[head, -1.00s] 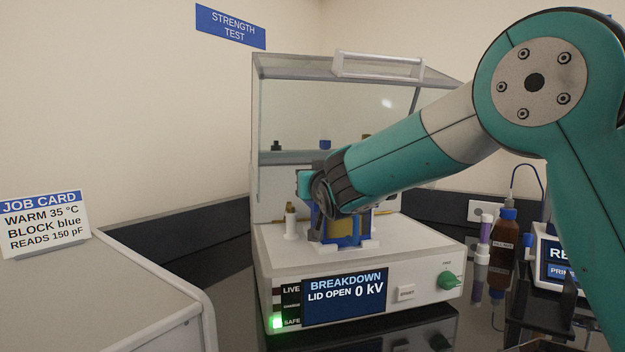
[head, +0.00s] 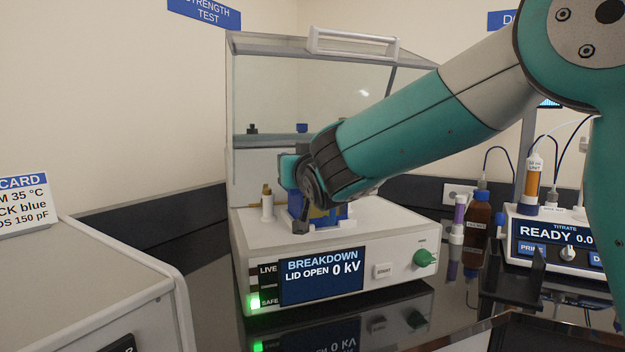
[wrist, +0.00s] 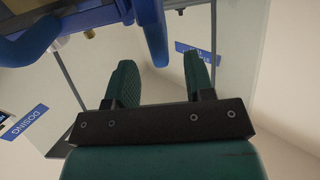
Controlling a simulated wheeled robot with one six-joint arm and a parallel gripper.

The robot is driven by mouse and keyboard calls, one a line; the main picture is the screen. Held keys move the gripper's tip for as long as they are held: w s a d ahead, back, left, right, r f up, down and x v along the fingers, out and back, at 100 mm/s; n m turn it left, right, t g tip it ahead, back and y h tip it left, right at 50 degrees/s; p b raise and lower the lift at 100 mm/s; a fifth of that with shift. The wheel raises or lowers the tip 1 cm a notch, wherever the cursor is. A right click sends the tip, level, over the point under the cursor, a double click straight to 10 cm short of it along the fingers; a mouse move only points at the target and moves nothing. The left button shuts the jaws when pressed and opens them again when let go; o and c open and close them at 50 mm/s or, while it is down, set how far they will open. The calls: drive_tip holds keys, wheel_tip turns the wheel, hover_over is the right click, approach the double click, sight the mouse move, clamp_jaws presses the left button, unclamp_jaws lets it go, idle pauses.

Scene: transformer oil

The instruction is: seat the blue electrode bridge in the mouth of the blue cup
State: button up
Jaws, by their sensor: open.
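The blue cup (head: 336,213) stands on the white top of the tester, mostly hidden behind my wrist. My gripper (head: 289,168) is at the cup's upper left in the head view, largely covered by my own arm. In the wrist view, my gripper (wrist: 160,62) is open, its two green fingers apart. A blue upright part (wrist: 151,30) reaches down between the fingertips, with a gap on either side. More blue material with a small brass-coloured piece fills the upper left there. I cannot tell which blue parts are the electrode bridge and which are the cup.
The tester (head: 330,262) reads "LID OPEN 0 kV", with its clear lid (head: 310,90) raised behind the cup. A white post (head: 267,206) with a brass tip stands left of the cup. A brown bottle (head: 477,228) and a titrator (head: 560,242) are at the right.

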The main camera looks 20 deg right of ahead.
drive_tip(key=s+b, duration=0.2)
drive_tip(key=s, duration=0.9)
drive_tip(key=shift+s, duration=0.35)
drive_tip(key=s+a+f+n+g+y+p, duration=0.2)
drive_tip(key=s+f+n+g+y+p, duration=0.1)
drive_tip(key=s+f+g+p, duration=0.6)
drive_tip(key=s+a+n+g+y+p, duration=0.1)
drive_tip(key=s+n+g, duration=0.3)
drive_tip(key=s+g, duration=0.5)
drive_tip(key=s+f, duration=0.1)
drive_tip(key=s, duration=0.7)
drive_tip(key=shift+a, duration=0.25)
drive_tip(key=shift+c, duration=0.3)
